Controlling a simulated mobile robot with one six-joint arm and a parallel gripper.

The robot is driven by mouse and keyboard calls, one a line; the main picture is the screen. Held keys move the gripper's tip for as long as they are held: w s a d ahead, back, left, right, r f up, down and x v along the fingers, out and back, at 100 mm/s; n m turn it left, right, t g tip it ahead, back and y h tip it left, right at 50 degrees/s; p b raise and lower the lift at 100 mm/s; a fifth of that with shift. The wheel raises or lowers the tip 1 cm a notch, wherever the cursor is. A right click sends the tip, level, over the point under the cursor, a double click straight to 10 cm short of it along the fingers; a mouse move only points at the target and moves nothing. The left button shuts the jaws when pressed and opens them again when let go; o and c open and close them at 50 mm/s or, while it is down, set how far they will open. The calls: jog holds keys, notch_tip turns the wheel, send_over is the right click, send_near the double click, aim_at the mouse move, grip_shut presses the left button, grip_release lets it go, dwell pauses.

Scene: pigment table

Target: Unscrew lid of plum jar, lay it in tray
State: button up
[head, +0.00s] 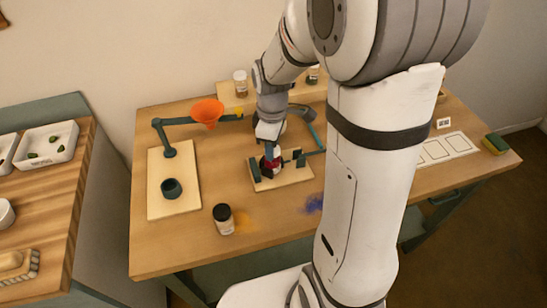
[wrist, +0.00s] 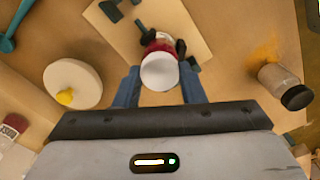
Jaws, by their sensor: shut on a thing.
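The plum jar (wrist: 162,44), with dark red showing below its lid, stands between dark clamp pads on a pale wooden board (head: 293,178). Its white round lid (wrist: 159,74) lies between the two blue fingers of my gripper (wrist: 159,88). My gripper is shut on the lid, which still sits over the jar; I cannot tell whether the thread is loose. In the head view my gripper (head: 269,150) is low over the board and hides part of the jar. I cannot pick out the lid tray with certainty.
A dark-capped jar (head: 223,220) stands at the front beside orange powder. An orange funnel (head: 207,112) hangs on a teal arm over a board (head: 160,200) with a dark cup (head: 172,188). A white disc (wrist: 72,78) with a yellow lump lies near my gripper. Blue powder (head: 314,203) lies rightward.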

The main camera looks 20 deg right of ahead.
jog(key=shift+r+p, duration=0.85)
jog(key=shift+r, duration=0.3)
jog(key=shift+r+p, duration=1.85)
jog(key=shift+r, duration=0.65)
